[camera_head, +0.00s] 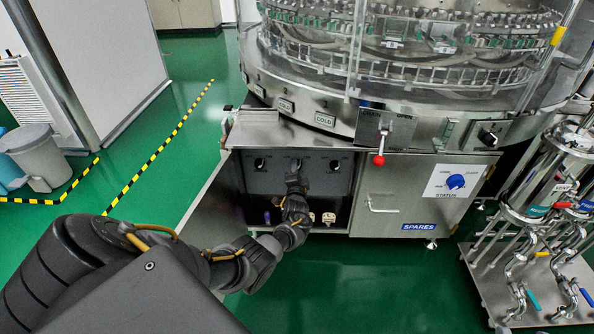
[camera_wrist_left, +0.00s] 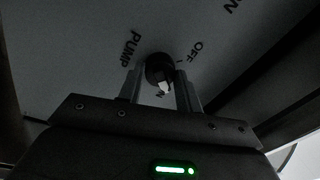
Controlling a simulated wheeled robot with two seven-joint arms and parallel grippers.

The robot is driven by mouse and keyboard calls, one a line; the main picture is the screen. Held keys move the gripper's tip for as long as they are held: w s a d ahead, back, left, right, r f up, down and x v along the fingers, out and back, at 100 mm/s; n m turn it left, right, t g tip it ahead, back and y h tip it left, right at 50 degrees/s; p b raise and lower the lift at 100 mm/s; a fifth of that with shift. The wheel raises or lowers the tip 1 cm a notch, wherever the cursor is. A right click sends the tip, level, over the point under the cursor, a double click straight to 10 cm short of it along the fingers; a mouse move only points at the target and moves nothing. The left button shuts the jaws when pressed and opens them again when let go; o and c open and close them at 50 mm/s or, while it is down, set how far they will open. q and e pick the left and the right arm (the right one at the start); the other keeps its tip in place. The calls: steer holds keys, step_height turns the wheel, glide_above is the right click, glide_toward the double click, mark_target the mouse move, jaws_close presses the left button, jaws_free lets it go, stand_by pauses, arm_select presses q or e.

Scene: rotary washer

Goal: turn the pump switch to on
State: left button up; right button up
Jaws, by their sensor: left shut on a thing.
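The pump switch is a dark round knob (camera_wrist_left: 158,68) on a grey panel (camera_head: 316,180), with the labels PUMP and OFF beside it in the left wrist view. My right gripper is not in view.
Other knobs sit left (camera_head: 260,163) and right (camera_head: 335,165) on the panel. An open cabinet door (camera_head: 212,206) stands left of the panel. A red-tipped lever (camera_head: 379,160) and a SPARES door (camera_head: 388,200) are at right. Green floor is clear in front.

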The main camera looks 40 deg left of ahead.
arm_select(q)
steer(key=shift+m, duration=0.9)
steer(key=o, duration=1)
